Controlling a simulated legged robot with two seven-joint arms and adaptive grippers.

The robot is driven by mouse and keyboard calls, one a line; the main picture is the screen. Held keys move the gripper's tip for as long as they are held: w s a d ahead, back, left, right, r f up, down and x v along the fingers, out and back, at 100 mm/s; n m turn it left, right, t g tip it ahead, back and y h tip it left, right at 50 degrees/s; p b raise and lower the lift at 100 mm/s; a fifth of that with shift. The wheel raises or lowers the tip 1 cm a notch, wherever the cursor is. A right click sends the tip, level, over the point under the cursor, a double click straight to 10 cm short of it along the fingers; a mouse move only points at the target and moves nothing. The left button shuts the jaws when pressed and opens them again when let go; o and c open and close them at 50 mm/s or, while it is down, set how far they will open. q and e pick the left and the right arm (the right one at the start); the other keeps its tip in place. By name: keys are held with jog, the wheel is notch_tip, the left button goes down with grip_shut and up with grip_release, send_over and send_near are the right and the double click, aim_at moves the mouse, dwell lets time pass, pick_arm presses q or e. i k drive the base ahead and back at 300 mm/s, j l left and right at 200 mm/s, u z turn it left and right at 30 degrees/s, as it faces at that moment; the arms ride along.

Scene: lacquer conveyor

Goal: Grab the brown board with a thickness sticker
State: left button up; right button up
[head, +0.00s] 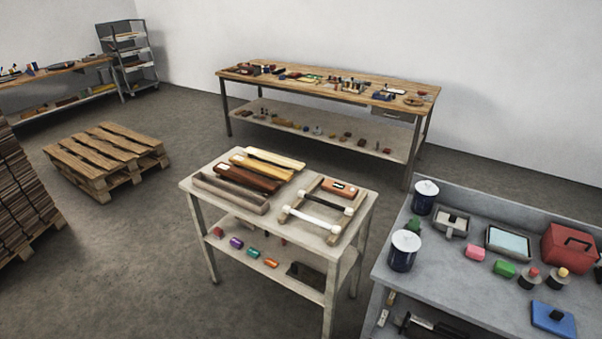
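Several long boards lie side by side on the small light table (312,240) in the middle of the head view. A dark reddish-brown board (250,180) has a small white patch that looks like a sticker near its left end. A yellow-ochre board (262,169) lies behind it and a cream board (276,158) behind that. A grey-brown piece (230,194) lies in front. Any print on the patch is too small to read. Neither of my grippers is in view.
On the table's right are a wooden rack with white and black rollers (316,221) and an orange-brown block (339,187). A grey bench (425,275) with cans and a red box stands at right. A pallet (105,155) lies left. Floor between is clear.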

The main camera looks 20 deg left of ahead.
aim_at(257, 182)
jog(key=i+j+z, duration=0.15)
jog(key=j+z, duration=0.3)
jog(key=j, duration=0.25)
jog(key=i+j+z, duration=0.1)
jog(key=j+z, duration=0.35)
jog(key=j, duration=0.3)
jog(key=k+j+z, duration=0.1)
jog(key=j+z, duration=0.35)
jog(key=j, duration=0.25)
